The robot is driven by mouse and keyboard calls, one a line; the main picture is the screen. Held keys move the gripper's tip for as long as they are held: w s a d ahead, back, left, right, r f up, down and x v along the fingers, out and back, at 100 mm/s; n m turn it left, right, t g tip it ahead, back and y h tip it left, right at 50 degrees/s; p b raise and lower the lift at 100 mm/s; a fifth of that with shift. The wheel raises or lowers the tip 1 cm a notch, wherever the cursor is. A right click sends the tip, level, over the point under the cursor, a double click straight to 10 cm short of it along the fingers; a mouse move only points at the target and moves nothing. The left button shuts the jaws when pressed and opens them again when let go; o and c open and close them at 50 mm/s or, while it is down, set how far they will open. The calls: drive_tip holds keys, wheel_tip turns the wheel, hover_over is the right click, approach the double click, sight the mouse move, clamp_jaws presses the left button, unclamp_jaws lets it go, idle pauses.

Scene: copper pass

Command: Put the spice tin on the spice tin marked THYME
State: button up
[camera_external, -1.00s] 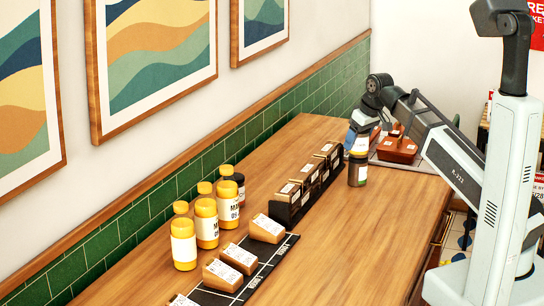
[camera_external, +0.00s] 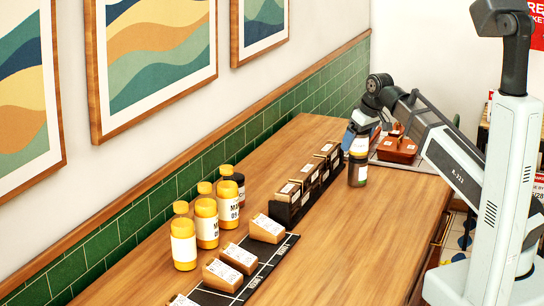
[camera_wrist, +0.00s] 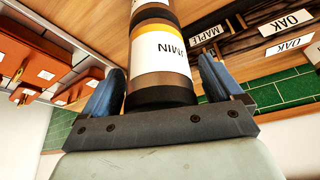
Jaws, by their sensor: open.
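A spice tin (camera_wrist: 165,60) with a white label, a yellow band and a dark end stands between the fingers of my gripper (camera_wrist: 157,85) in the wrist view. Its label shows the letters "MIN". In the external view this tin (camera_external: 359,147) stands upright on top of a second, dark tin (camera_external: 357,175) on the counter. The lower tin's label is too small to read there; part of it (camera_wrist: 145,4) shows at the top edge of the wrist view. My gripper is open, with its blue fingers on either side of the upper tin.
A row of dark boxes with label cards (camera_external: 308,180) stands left of the stack. Yellow-capped jars (camera_external: 206,222) and a dark jar stand near the tiled wall. Wooden card blocks (camera_external: 240,258) sit on a black mat. Reddish-brown blocks (camera_external: 397,148) lie behind. The counter's right side is clear.

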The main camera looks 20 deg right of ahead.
drive_tip(key=v, duration=1.2)
idle(0.3)
